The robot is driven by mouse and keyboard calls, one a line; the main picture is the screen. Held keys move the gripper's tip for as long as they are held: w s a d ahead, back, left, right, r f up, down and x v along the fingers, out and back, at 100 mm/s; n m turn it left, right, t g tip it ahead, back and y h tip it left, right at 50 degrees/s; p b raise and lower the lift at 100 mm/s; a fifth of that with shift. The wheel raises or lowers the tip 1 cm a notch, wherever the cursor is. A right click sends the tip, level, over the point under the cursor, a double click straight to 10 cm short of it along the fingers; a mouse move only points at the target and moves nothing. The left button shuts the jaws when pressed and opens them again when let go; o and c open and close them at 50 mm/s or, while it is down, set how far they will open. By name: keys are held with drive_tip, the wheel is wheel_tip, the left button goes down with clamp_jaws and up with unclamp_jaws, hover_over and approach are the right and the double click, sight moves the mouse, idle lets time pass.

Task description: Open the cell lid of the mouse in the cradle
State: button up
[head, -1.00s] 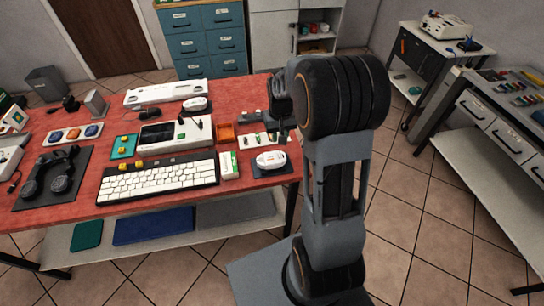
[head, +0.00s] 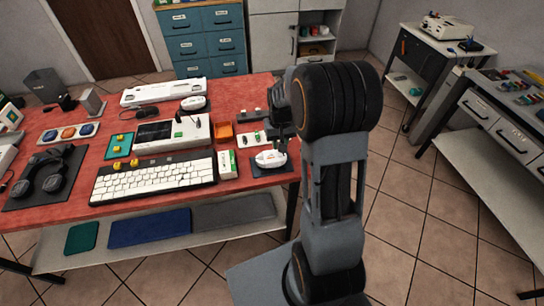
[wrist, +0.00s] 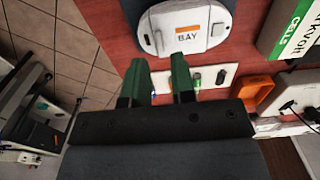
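A white rounded mouse (head: 270,158) sits in a dark cradle (head: 286,172) at the table's right front corner. In the head view, my gripper (head: 283,138) hangs over the cradle's back side.
A white box marked "CELLS" (wrist: 290,28) stands right of the mouse, and an orange tray (wrist: 252,95) lies nearby. A pale strip with small cells (wrist: 208,80) lies under the fingers. A keyboard (head: 154,178) is further left. Floor lies beyond the table's right edge.

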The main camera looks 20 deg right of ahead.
sight(272, 155)
drive_tip(key=shift+f, duration=0.2)
drive_tip(key=shift+f+b, duration=1.2)
drive_tip(key=shift+f, duration=0.3)
drive_tip(key=shift+f+b, duration=0.3)
drive_tip(key=shift+f, duration=0.15)
idle(0.6)
drive_tip(key=shift+r, duration=0.1)
idle(0.3)
drive_tip(key=shift+c, duration=0.2)
